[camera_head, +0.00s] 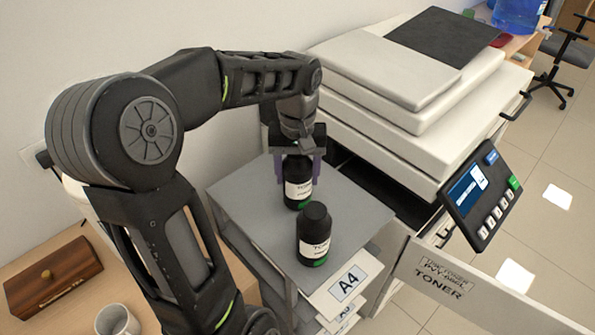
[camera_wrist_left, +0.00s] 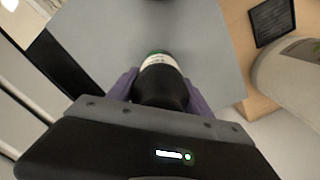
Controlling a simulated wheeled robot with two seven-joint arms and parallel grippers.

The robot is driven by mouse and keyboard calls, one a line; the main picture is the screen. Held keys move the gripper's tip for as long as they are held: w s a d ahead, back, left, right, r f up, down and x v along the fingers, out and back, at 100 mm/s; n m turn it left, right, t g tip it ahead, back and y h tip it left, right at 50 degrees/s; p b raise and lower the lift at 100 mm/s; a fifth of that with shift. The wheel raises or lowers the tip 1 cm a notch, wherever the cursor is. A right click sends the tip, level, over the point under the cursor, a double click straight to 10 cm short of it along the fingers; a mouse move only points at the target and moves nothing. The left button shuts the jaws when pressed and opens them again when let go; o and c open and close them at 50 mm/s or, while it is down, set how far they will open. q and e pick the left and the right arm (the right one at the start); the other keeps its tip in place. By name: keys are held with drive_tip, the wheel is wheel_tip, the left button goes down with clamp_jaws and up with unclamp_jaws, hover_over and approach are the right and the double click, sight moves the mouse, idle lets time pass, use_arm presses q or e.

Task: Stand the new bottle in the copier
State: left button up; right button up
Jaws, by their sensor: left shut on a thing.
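A black toner bottle (camera_head: 298,190) with a white label and a green band stands upright on the grey shelf top (camera_head: 245,190). My left gripper (camera_head: 296,170) is shut on this bottle from above, with a purple finger on each side. The held bottle also shows in the left wrist view (camera_wrist_left: 160,82) between the fingers. A second similar bottle (camera_head: 314,238) stands in front of it on the shelf top, apart from the gripper. The white copier (camera_head: 400,150) is to the right, its front door (camera_head: 480,295) marked TONER swung open. The inside of the toner bay is mostly hidden. My right gripper is out of view.
The copier's control panel (camera_head: 480,195) sticks out at the right. Paper shelves labelled A4 (camera_head: 347,284) are below the shelf top. A wooden box (camera_head: 52,275) and a white mug (camera_head: 117,321) are at lower left.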

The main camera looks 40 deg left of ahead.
use_arm(q)
drive_tip(key=shift+f, duration=0.15)
drive_tip(key=o, duration=1.7)
drive_tip(key=shift+o, duration=0.2)
drive_tip(key=shift+r, duration=0.3)
wheel_tip(320, 180, up, 9)
drive_tip(key=shift+r+p, duration=0.8)
drive_tip(key=shift+r, duration=0.1)
drive_tip(key=shift+r+p, duration=0.55)
drive_tip(key=shift+p, duration=0.05)
